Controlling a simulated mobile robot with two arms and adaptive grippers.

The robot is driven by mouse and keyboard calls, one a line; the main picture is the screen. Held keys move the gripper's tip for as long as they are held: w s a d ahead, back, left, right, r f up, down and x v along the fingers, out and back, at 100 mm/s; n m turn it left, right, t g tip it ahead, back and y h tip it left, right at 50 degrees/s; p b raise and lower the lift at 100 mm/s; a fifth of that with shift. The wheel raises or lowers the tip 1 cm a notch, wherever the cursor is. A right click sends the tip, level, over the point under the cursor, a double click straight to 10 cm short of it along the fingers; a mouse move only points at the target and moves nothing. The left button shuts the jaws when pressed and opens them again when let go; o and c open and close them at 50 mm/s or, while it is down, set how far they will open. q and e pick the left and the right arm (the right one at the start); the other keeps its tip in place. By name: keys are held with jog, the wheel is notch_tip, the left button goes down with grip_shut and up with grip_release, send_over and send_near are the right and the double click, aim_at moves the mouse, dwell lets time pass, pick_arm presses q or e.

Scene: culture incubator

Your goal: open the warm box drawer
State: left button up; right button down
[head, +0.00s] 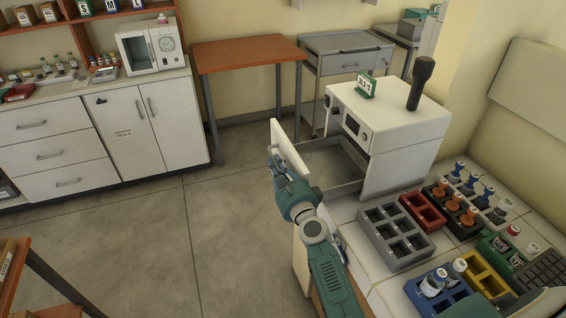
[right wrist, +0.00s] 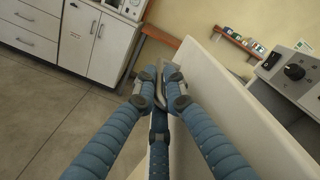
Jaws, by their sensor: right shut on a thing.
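The warm box (head: 405,133) is a white unit with a dark knob and a small display, standing on the right-hand counter. Its drawer (head: 290,150) is pulled out to the left, with the white front panel well clear of the box and the grey tray between them. My right gripper (head: 277,172) is at the outer side of the panel. In the right wrist view its fingers (right wrist: 161,88) are closed around the drawer handle (right wrist: 160,94), beside the white panel (right wrist: 235,105). The fingers hide most of the handle.
A grey rack (head: 393,236), a red rack (head: 424,211) and blue and yellow racks stand on the counter in front of the box. A green sign (head: 365,86) and a dark upright object (head: 420,83) stand on the box. The floor left of the drawer is clear.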

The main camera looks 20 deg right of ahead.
jog(key=shift+a+f, duration=0.1)
jog(key=shift+f, duration=0.05)
jog(key=c, duration=2.1)
grip_release()
pick_arm(q)
jog(key=shift+d, duration=0.25)
pick_arm(e)
jog(key=shift+o, duration=1.3)
pick_arm(q)
jog(key=shift+d, duration=0.2)
pick_arm(e)
jog(key=s, duration=1.2)
jog(key=shift+a, duration=0.25)
